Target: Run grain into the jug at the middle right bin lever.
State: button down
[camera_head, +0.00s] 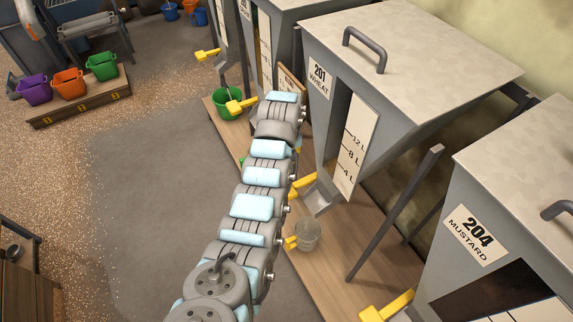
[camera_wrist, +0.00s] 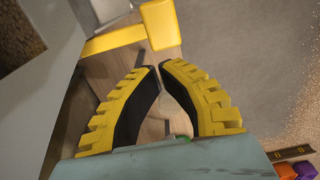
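A clear jug (camera_head: 307,235) stands on the wooden platform below the spout of the grey bin labelled 201 WHEAT (camera_head: 400,85). Its contents are too small to make out. A yellow lever (camera_head: 302,184) juts left from that spout, partly hidden by my arm. The wrist view shows a yellow lever with a block-shaped end (camera_wrist: 160,24) just beyond my fingertips, apart from them. My gripper (camera_wrist: 158,67) has yellow ribbed fingers with black pads. They are open with a narrow gap at the tips, and no lever is between them. The head view does not show my gripper.
Bin 204 MUSTARD (camera_head: 500,235) stands at the right, with a yellow lever (camera_head: 387,306). A farther lever (camera_head: 241,105) and a green bucket (camera_head: 227,103) lie beyond my arm. Dark posts stand between bins. Grey floor (camera_head: 150,200) at the left is clear.

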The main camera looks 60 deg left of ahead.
aim_at(306, 181)
jog(key=shift+a+f+b, duration=0.1)
jog(key=shift+f+b, duration=2)
jog(key=shift+f, duration=3.8)
jog(key=shift+w, duration=0.1)
